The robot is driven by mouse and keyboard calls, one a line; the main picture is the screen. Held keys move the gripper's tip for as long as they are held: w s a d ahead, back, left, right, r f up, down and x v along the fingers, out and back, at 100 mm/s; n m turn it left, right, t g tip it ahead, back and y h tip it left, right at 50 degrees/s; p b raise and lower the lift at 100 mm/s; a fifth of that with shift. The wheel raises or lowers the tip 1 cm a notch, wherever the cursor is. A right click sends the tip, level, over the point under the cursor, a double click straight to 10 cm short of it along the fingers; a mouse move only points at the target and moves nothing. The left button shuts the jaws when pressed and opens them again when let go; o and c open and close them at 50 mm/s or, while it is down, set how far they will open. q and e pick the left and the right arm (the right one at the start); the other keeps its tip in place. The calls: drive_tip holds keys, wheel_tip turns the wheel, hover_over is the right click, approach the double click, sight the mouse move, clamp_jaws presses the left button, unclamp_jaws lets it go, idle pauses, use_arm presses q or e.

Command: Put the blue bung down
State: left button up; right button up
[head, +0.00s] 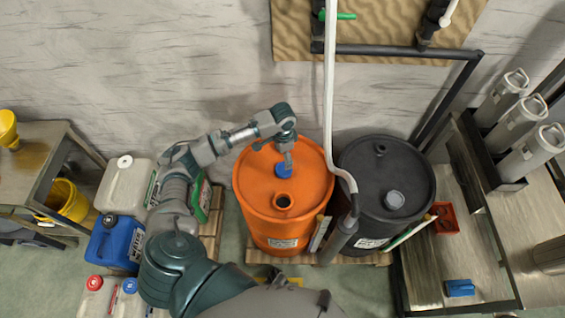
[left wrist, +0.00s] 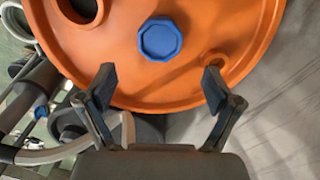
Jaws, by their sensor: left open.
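The blue bung (head: 283,170) is on top of the orange drum (head: 262,190), close to its middle. In the left wrist view the bung (left wrist: 160,39) is a blue octagonal cap on the orange lid (left wrist: 110,50), apart from both fingers. My left gripper (head: 286,153) is over the drum, right by the bung. In the left wrist view the left gripper (left wrist: 162,85) has its fingers spread, with nothing between them. The lid has an open round hole (head: 283,201) at the front. My right gripper is not in view.
A black drum (head: 410,180) with a grey cap stands to the right, and a white hose (head: 329,100) hangs between the drums. Jerrycans (head: 115,240) stand at left. A bench at right holds a red tray (head: 446,218) and a blue block (head: 460,288).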

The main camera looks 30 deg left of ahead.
use_arm(q)
drive_tip(key=shift+r, duration=1.85)
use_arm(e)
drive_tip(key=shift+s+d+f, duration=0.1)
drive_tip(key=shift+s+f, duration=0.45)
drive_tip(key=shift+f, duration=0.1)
